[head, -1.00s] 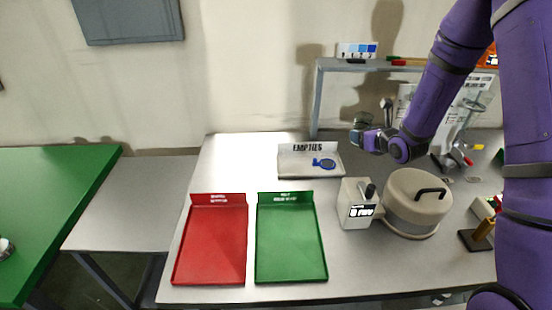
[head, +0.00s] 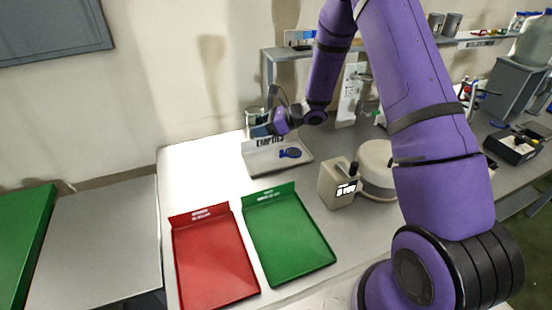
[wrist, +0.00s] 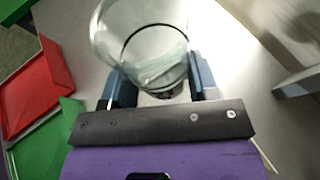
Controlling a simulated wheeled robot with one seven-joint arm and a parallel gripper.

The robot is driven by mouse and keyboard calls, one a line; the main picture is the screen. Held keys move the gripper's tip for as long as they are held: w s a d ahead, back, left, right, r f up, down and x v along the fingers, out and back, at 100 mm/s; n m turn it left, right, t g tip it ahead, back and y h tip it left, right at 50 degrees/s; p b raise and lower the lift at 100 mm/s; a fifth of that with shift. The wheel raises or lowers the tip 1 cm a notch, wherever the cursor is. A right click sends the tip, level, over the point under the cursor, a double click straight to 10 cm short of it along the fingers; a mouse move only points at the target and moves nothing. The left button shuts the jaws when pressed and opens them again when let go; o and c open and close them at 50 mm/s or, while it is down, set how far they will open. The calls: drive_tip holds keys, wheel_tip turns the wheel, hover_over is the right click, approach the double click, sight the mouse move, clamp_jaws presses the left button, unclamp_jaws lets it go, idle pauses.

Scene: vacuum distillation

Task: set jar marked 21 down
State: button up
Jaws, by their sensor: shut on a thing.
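A clear glass jar (head: 255,117) is held up by my gripper (head: 264,129), behind the back left of the white EMPTIES tray in the head view. No number is readable on it. In the wrist view the jar (wrist: 143,42) fills the top middle, between the two blue fingers of my gripper (wrist: 160,84), which is shut on it. The EMPTIES tray (head: 262,168) lies on the grey table with a dark blue item (head: 290,153) in it. The jar looks raised above the table, but its exact height is hard to tell.
A red tray (head: 212,265) and a green tray (head: 288,240) lie empty at the front of the table. A beige device (head: 336,186) and a round lidded pot (head: 376,168) stand to the right. A raised shelf (head: 290,54) is behind. The table's left part (head: 190,175) is clear.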

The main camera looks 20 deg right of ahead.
sight(263, 162)
drive_tip(key=shift+s+f+n+g, duration=0.2)
drive_tip(key=shift+f+n+g, duration=0.05)
drive_tip(key=shift+n+g, duration=0.25)
drive_tip(key=shift+s+f+y, duration=0.1)
drive_tip(key=shift+f+y, duration=0.2)
drive_tip(key=shift+f, duration=4.75)
drive_tip(key=shift+f, duration=0.1)
drive_tip(key=o, duration=1)
